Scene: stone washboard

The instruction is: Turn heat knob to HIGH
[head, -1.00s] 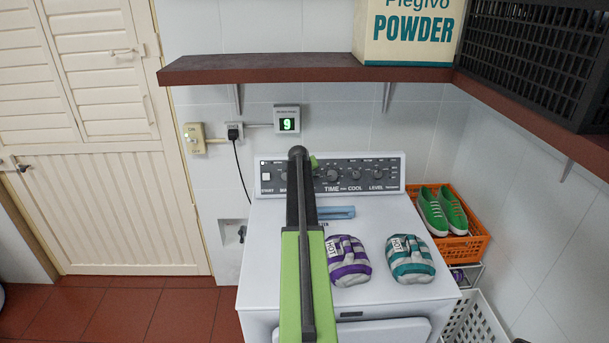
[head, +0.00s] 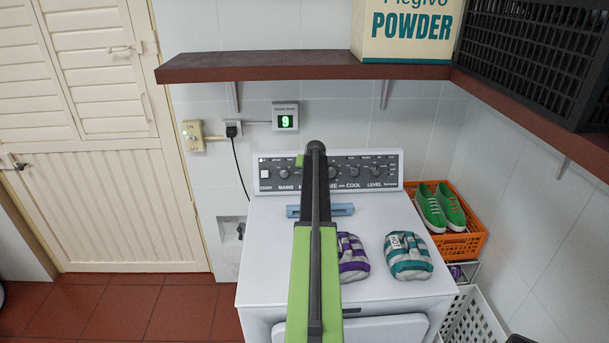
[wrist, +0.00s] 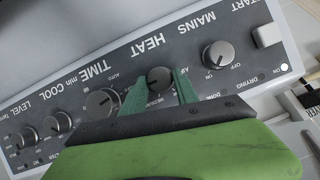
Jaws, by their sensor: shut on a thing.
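The heat knob (wrist: 160,78) is a dark round knob under the HEAT label on the grey control panel (wrist: 185,42), seen upside down in the wrist view. My gripper (wrist: 160,84) has one green finger on each side of this knob and is shut on it. AIR and MEDIUM marks show beside the knob. Its other marks are hidden by the fingers, and I cannot tell its exact setting. In the head view my arm hides the heat knob and most of my gripper.
The mains knob (wrist: 218,54) and time knob (wrist: 101,101) flank my gripper. Purple-striped (head: 352,258) and teal-striped (head: 408,257) bundles lie on the white machine (head: 385,213), near a blue bar handle (head: 342,209). A brown shelf (head: 300,68) hangs above.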

